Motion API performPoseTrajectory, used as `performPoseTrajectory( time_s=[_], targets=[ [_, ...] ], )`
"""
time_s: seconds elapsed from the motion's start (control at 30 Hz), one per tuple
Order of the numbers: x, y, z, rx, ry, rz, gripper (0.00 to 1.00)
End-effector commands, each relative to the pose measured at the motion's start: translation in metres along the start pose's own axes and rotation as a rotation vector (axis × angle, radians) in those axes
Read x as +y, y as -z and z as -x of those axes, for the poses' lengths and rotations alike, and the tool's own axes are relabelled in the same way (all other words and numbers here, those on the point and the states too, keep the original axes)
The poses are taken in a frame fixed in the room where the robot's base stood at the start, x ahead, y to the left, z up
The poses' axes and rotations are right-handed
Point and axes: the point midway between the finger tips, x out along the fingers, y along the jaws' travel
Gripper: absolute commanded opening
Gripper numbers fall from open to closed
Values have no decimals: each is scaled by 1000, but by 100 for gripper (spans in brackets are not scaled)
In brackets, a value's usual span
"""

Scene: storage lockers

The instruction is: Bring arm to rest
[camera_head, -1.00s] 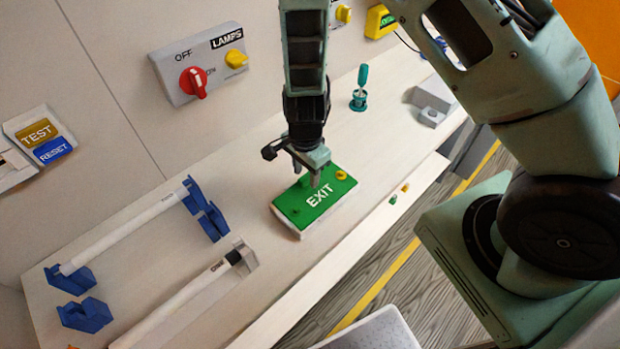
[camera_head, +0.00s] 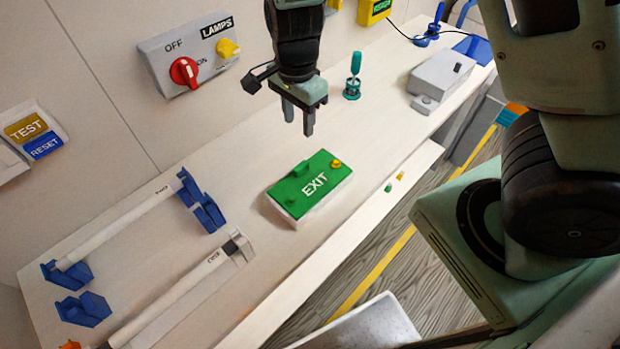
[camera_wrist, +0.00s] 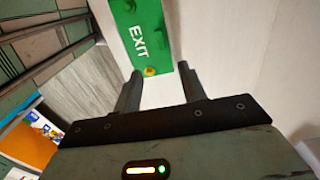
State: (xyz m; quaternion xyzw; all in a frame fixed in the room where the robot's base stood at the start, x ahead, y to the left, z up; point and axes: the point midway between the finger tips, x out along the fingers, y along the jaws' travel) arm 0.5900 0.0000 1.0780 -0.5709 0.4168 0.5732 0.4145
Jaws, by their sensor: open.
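My gripper (camera_head: 299,118) is open and empty, fingers pointing down, in the air above the bench. Below it, a green EXIT sign box (camera_head: 311,187) with a white base lies on the bench, apart from the fingers. In the wrist view my gripper (camera_wrist: 162,88) shows its two fingers spread, with the EXIT sign (camera_wrist: 141,38) beyond them and nothing between them. The rest of my arm shows at the right of the head view.
The bench (camera_head: 225,150) holds white tubes (camera_head: 120,228) in blue holders (camera_head: 202,203) at left, a teal screwdriver (camera_head: 354,70) in a stand, and a grey box (camera_head: 440,75). The wall carries a LAMPS switch panel (camera_head: 190,50) and TEST/RESET buttons (camera_head: 36,135).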

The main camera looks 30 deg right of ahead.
Motion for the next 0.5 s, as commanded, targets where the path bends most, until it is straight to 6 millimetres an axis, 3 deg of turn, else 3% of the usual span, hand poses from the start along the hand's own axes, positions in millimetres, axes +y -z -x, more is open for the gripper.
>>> performPoseTrajectory(
  time_s=[0.2,0.5],
  targets=[
    [-1,0,29,0,3,1,42],
    [0,0,34,1,-1,-1,42]
  ],
)
